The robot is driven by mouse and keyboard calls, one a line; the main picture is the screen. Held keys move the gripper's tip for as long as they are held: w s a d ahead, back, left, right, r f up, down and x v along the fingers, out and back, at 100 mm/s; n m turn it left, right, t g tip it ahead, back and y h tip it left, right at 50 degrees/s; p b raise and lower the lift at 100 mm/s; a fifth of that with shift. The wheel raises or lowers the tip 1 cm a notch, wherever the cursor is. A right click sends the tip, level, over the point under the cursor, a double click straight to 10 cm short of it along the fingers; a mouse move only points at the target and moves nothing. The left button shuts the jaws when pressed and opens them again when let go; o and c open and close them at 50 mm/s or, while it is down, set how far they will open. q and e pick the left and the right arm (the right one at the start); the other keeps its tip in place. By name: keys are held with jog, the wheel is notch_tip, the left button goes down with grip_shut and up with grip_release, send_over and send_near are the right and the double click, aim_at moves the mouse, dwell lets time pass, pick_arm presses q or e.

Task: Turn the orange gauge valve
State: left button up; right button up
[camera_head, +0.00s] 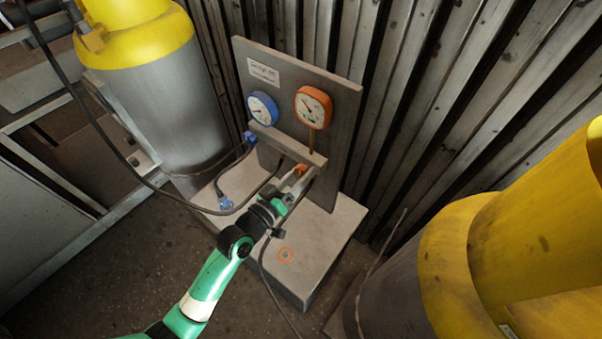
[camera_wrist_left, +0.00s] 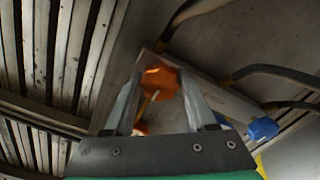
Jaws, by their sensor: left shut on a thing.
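The orange gauge (camera_head: 313,107) is on the upright grey panel, right of the blue gauge (camera_head: 262,108). An orange valve knob (camera_head: 301,169) sits below it, under the ledge, and is partly hidden by my gripper. My left gripper (camera_head: 297,183) reaches up to this knob from the lower left. In the left wrist view the orange valve knob (camera_wrist_left: 160,80) lies between the two fingers of my left gripper (camera_wrist_left: 162,92), which are shut on it. My right gripper is not in view.
A blue valve (camera_head: 250,137) and a blue fitting (camera_head: 226,204) with hoses are left of my arm. The concrete block (camera_head: 325,235) carries the panel. Yellow-topped cylinders stand at left (camera_head: 150,100) and right (camera_head: 455,260). A corrugated wall (camera_head: 440,100) is behind.

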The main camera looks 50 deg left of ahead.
pick_arm(q)
jog(key=o, duration=1.4)
jog(key=s, duration=0.3)
jog(key=s+d, duration=0.1)
jog(key=s, duration=0.3)
jog(key=s+b, duration=0.1)
jog(key=s, duration=0.3)
jog(key=shift+s+d, duration=0.25)
jog(key=shift+d, duration=0.05)
